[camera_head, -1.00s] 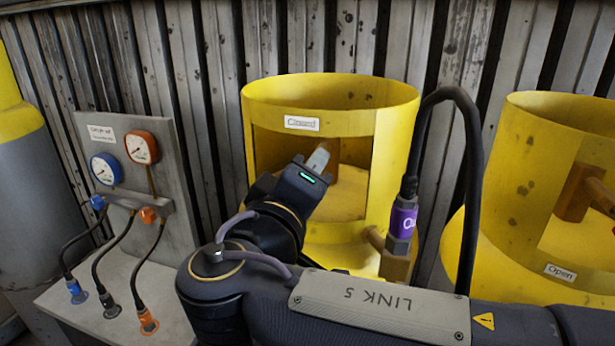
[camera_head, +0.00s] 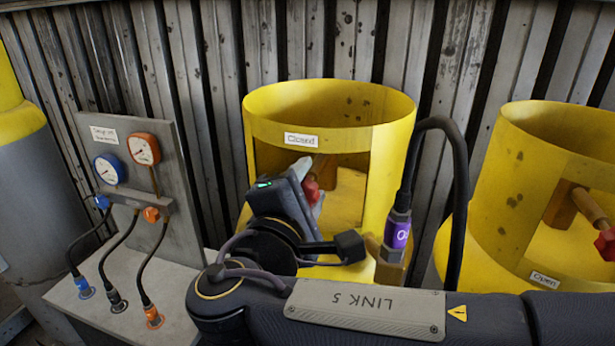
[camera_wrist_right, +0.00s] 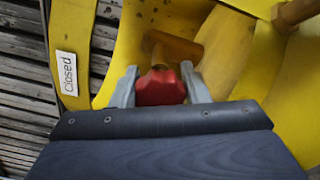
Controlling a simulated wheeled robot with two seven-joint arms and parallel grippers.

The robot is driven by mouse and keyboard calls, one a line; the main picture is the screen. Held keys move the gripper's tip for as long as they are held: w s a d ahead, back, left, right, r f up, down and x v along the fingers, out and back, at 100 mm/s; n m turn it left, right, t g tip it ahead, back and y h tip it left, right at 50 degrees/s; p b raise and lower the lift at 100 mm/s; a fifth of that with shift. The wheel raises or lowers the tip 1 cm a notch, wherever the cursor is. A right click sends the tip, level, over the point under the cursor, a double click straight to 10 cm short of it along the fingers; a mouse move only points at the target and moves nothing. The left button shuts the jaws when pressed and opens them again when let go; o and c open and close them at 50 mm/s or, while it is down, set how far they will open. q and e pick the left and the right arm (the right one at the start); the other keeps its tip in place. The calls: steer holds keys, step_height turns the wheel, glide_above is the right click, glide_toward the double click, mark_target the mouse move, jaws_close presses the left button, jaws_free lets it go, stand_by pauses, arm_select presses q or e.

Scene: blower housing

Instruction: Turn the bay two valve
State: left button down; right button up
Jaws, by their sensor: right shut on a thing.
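A red valve knob (camera_wrist_right: 160,87) sits on a brass stem inside the yellow housing (camera_head: 330,110) labelled "Closed" (camera_head: 300,140). The knob also shows in the head view (camera_head: 312,190), partly behind my gripper. My right gripper (camera_wrist_right: 160,90) is shut on the red knob, with one grey finger on each side of it. In the head view my right gripper (camera_head: 305,180) reaches into the housing's opening. The stem runs back to a brass body (camera_wrist_right: 175,45). My left gripper is not in view.
A second yellow housing (camera_head: 490,190) labelled "Open" (camera_head: 544,279) stands at the right with its own red knob (camera_head: 606,244). A gauge panel (camera_head: 130,200) with hoses is at the left. A black hose with a purple collar (camera_head: 397,234) rises close beside my right arm.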

steer(key=shift+n+p, duration=0.3)
steer(key=shift+n, duration=0.4)
steer(key=o, duration=1)
steer(key=shift+c, duration=0.2)
steer(key=b+v, duration=0.1)
steer(key=v, duration=0.7)
steer(key=shift+b, duration=0.35)
steer(key=shift+w, duration=0.1)
